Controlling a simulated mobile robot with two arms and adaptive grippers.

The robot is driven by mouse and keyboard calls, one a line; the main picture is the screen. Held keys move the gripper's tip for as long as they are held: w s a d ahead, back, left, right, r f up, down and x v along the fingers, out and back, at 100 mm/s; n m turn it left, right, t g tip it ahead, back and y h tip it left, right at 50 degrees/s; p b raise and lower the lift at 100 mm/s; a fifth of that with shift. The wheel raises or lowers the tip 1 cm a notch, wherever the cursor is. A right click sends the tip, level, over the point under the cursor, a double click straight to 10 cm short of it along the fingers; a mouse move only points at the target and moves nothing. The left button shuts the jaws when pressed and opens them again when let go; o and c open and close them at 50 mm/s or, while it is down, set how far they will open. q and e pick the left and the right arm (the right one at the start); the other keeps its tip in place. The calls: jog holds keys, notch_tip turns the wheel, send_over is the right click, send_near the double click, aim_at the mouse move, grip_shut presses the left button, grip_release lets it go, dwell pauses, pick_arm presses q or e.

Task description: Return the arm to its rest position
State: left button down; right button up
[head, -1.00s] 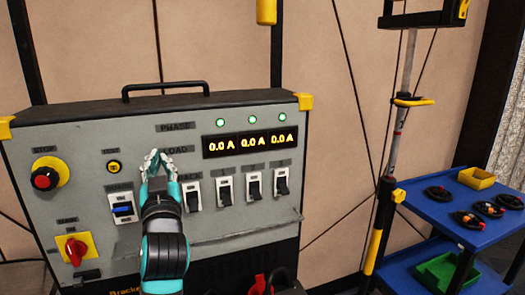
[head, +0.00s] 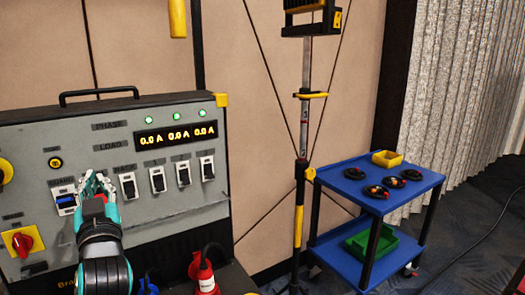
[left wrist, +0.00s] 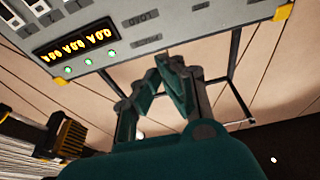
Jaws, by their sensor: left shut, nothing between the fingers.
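My left gripper (head: 97,183) is in front of the lower left part of a grey power panel (head: 60,125) in the head view. Its teal and grey fingers are shut and empty, and the left wrist view shows the closed fingers (left wrist: 172,68) too. The panel has a display (head: 177,136) reading 0.0 A three times, with green lights above it. A row of black switches (head: 158,180) lies right of the gripper. A blue-lit switch (head: 66,200) is just left of the fingers. I cannot tell whether the fingers touch the panel. My right gripper is not in view.
A red rotary switch on a yellow plate (head: 22,241) is at the panel's lower left. A red plug (head: 205,278) sits below the panel. A stand pole (head: 302,150) and a blue cart (head: 330,178) with cable coils and bins are on the right.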

pick_arm(q)
jog(key=s+d+f+m+g+h, duration=0.2)
jog(key=s+f+g+h, duration=0.1)
jog(key=f, duration=0.9)
jog(key=s+d+f+m+g+h, duration=0.1)
jog(key=s+f+m+g+h, duration=0.15)
jog(key=f, duration=0.95)
jog(key=s+d+f+m+g+h, duration=0.25)
jog(key=s+d+f+g, duration=0.2)
jog(key=s+f, duration=0.65)
jog(key=s+d+f+m+g+h, duration=0.1)
jog(key=s+d+f+g+h, duration=0.3)
jog(key=s+f, duration=0.7)
jog(key=s+f+g+y, duration=0.1)
jog(key=s+f, duration=0.1)
jog(key=f, duration=1.1)
jog(key=s+f+g, duration=0.1)
jog(key=s+f, duration=0.2)
jog(key=f, duration=1)
jog(key=s+a+f+g, duration=0.1)
jog(key=s+a+f, duration=0.2)
jog(key=s+f, duration=1)
jog(key=shift+s+p, duration=0.3)
jog(key=shift+s, duration=0.7)
